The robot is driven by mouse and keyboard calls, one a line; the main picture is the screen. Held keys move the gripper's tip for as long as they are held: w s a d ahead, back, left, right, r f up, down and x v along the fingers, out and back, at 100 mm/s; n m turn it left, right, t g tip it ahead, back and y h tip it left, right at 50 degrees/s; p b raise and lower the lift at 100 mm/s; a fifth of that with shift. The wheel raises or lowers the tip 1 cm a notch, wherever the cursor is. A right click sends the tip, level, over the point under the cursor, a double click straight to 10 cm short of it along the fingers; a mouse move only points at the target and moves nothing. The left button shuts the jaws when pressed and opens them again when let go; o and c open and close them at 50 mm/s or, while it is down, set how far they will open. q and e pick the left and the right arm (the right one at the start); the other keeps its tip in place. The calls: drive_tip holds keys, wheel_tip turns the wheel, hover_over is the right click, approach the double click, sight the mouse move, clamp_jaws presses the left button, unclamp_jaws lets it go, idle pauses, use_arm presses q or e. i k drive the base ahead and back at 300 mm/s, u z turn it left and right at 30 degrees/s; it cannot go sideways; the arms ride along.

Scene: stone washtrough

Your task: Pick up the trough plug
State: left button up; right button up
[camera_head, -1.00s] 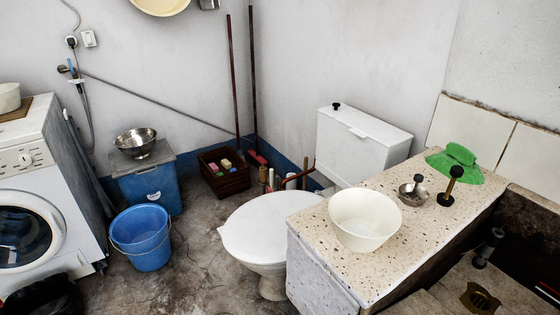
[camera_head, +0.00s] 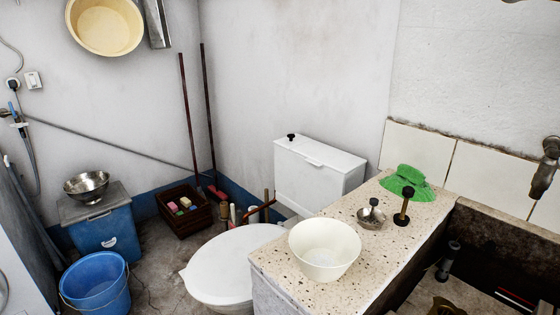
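A black plug with an upright brass-coloured stem and dark knob (camera_head: 403,207) stands on the speckled stone counter (camera_head: 300,261), near its right edge by the trough. Left of it is a small round metal piece with a dark knob (camera_head: 371,214), perhaps a strainer-type plug. I cannot tell for sure which of the two is the trough plug. The dark stone trough (camera_head: 500,250) lies to the right, its inside partly cut off by the frame. Neither of my grippers is in view.
A metal tap (camera_head: 545,167) is at the right edge. A dark cylinder (camera_head: 448,260) sits in the trough. A white toilet (camera_head: 232,263) is left.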

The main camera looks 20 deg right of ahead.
sight(401, 219)
drive_tip(key=k, duration=0.5)
drive_tip(key=u, duration=1.1)
drive_tip(key=i, duration=0.45)
drive_tip(key=z, duration=3.2)
